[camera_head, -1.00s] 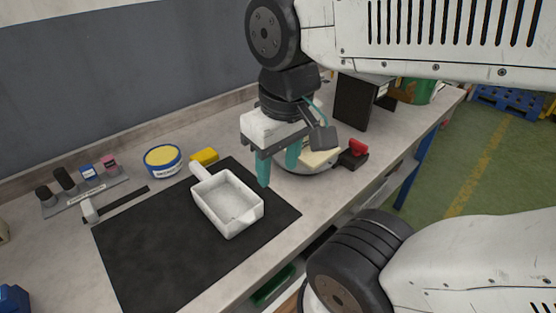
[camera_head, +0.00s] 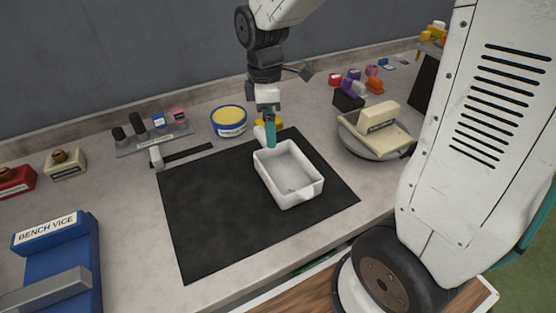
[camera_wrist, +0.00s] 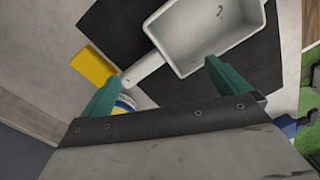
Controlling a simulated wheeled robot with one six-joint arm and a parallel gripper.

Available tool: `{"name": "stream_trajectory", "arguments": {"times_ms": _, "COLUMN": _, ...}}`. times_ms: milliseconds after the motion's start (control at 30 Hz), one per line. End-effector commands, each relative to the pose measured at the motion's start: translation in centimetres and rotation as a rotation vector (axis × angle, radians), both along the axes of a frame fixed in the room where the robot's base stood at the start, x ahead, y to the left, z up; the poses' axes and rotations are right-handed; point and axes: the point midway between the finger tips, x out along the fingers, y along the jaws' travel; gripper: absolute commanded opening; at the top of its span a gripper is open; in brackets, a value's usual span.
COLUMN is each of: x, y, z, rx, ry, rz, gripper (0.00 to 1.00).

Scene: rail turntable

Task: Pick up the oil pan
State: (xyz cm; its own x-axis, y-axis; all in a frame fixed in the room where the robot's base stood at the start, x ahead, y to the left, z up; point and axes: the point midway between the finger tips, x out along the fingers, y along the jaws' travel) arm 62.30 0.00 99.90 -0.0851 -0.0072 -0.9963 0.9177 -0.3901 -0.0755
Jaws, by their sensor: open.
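The oil pan (camera_head: 288,172) is a white rectangular open pan with a short handle. It lies on the black mat (camera_head: 215,220), near the mat's right half. In the wrist view the pan (camera_wrist: 205,30) is at the top, and its handle (camera_wrist: 145,68) points down-left into the space between the fingertips. My gripper (camera_head: 270,143) is over the handle end at the pan's back edge, its teal fingers pointing down. In the wrist view my gripper (camera_wrist: 163,76) is open and empty. The head view sees the fingers almost edge-on, so their height above the handle is unclear.
A yellow block (camera_wrist: 93,65) and a yellow-lidded tin (camera_head: 229,120) sit close behind the handle. A grey turntable (camera_head: 375,138) bearing a cream block stands at right. The blue bench vice (camera_head: 55,250) is at front left. The mat's left part is clear.

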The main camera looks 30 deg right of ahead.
Motion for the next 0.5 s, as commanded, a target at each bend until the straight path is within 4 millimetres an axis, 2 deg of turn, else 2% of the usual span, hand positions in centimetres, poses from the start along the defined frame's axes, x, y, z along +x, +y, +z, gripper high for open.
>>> {"name": "stream_trajectory", "arguments": {"times_ms": 100, "x": 2.0, "y": 0.3, "z": 0.3, "rx": 0.017, "ry": -0.052, "rz": 0.208, "gripper": 1.00}}
{"name": "stream_trajectory", "arguments": {"times_ms": 200, "x": 2.6, "y": 0.4, "z": 0.5, "rx": 0.021, "ry": -0.076, "rz": 0.325, "gripper": 1.00}}
{"name": "stream_trajectory", "arguments": {"times_ms": 367, "x": 2.7, "y": 0.5, "z": 0.1, "rx": 0.024, "ry": -0.082, "rz": 0.402, "gripper": 1.00}}
{"name": "stream_trajectory", "arguments": {"times_ms": 500, "x": 2.7, "y": 0.4, "z": -1.3, "rx": 0.025, "ry": -0.080, "rz": 0.405, "gripper": 1.00}}
